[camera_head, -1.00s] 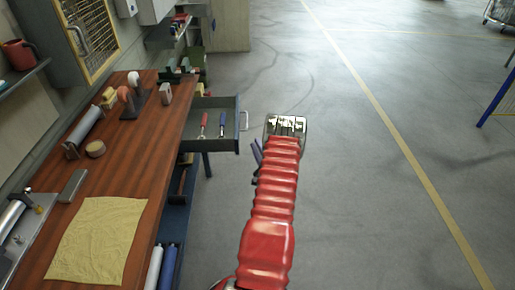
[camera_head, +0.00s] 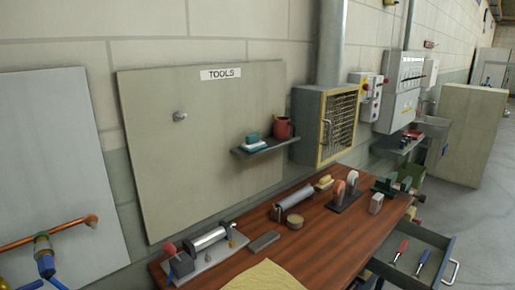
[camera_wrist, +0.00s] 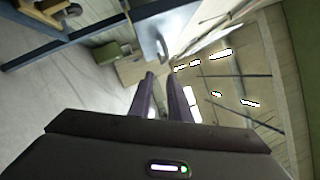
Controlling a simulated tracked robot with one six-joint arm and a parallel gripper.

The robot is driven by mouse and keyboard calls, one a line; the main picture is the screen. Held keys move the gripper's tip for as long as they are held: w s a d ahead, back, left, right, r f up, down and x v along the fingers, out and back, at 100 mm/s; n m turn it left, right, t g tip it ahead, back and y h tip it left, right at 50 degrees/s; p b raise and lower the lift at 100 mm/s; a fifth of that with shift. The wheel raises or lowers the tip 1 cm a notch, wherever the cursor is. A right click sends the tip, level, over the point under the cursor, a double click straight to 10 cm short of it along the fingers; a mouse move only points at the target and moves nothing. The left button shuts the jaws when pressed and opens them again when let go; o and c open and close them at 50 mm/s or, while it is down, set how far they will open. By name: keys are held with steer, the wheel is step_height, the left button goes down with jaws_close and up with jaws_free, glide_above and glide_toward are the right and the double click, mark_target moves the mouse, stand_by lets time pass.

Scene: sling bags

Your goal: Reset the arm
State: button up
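My gripper (camera_wrist: 161,78) shows in the wrist view. Its two dark fingers point away from the camera with a narrow gap between the tips, and I see nothing held there. Beyond the fingertips are blurred room surfaces, tilted in the picture. The arm and gripper are not in the head view now, so the arm's pose cannot be seen there.
A wooden workbench (camera_head: 325,235) carries tools, rollers and a yellow cloth (camera_head: 262,277). An open drawer (camera_head: 447,243) with two screwdrivers juts out at the right. A tool board (camera_head: 215,130), a shelf (camera_head: 265,147) and a mesh-door cabinet (camera_head: 322,122) are on the wall. Floor shows at far right.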

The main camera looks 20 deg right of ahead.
steer(key=s+a+f+n+g+y, duration=0.2)
steer(key=f+n+g+y, duration=0.15)
steer(key=f, duration=0.35)
steer(key=s+a+f+n+g+y, duration=0.2)
steer(key=f+n+g, duration=0.3)
steer(key=f, duration=0.3)
steer(key=w+a+r+n+g+y, duration=0.3)
steer(key=a+r+n, duration=0.3)
steer(key=a+r, duration=0.65)
steer(key=w+a+r+n+g+y, duration=0.25)
steer(key=a+r+n, duration=0.45)
steer(key=a+r, duration=0.5)
steer(key=s+a+r+n+t+y, duration=0.1)
steer(key=a+r+n, duration=0.2)
steer(key=a+r, duration=0.5)
steer(key=s+a+r+n+t+y, duration=0.1)
steer(key=a+r+n, duration=0.3)
steer(key=a+r, duration=0.4)
steer(key=s+a+r+n+t, duration=0.2)
steer(key=a+r, duration=0.5)
steer(key=a, duration=1.2)
steer(key=shift+a+r+n+t+y, duration=0.25)
steer(key=shift+r+n+t+y, duration=0.15)
steer(key=shift+n, duration=0.35)
